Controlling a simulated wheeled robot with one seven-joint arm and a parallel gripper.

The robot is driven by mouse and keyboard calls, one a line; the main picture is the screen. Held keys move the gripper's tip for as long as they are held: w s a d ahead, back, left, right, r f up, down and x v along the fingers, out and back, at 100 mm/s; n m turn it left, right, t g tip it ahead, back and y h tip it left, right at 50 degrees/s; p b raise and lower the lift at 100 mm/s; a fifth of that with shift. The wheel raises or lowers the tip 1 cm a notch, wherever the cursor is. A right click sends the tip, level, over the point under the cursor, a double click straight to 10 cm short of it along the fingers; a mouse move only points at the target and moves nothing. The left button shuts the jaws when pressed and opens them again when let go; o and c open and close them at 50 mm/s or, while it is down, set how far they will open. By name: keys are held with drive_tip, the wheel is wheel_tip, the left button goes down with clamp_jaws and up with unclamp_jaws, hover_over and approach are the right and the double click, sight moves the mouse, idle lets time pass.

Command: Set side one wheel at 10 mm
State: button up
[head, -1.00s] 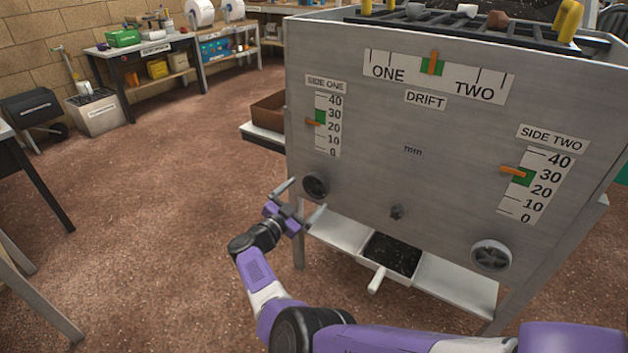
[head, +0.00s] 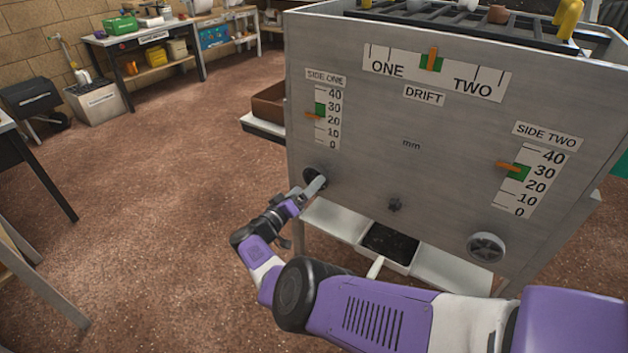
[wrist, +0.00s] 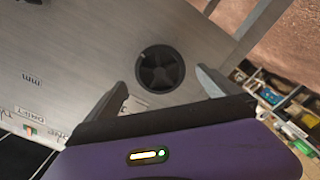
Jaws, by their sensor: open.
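The side one wheel (head: 313,175) is a dark, spoked handwheel low on the left of the grey metal panel. In the wrist view the wheel (wrist: 160,70) lies between my two fingers, with gaps on both sides. My gripper (head: 307,188) is open at the wheel and partly covers it in the head view. I cannot tell whether the fingers reach around its rim. The side one scale (head: 328,119) runs from 0 to 40, and its orange pointer (head: 313,115) stands between 20 and 30, at roughly 24.
The side two scale (head: 533,184) and wheel (head: 487,247) are on the panel's right; that pointer is near 30. The drift pointer (head: 432,59) is near its scale's middle. A small dark knob (head: 395,205) sits between the wheels. A tray (head: 390,242) is below.

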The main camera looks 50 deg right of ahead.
drive_tip(key=shift+d, duration=0.1)
drive_tip(key=shift+w+d+b, duration=0.15)
drive_tip(key=shift+d+b, duration=0.8)
drive_tip(key=shift+d, duration=0.95)
drive_tip(key=c, duration=1.4)
drive_tip(key=m+b, duration=1.1)
drive_tip(key=m, duration=1.4)
drive_tip(key=shift+f, duration=0.1)
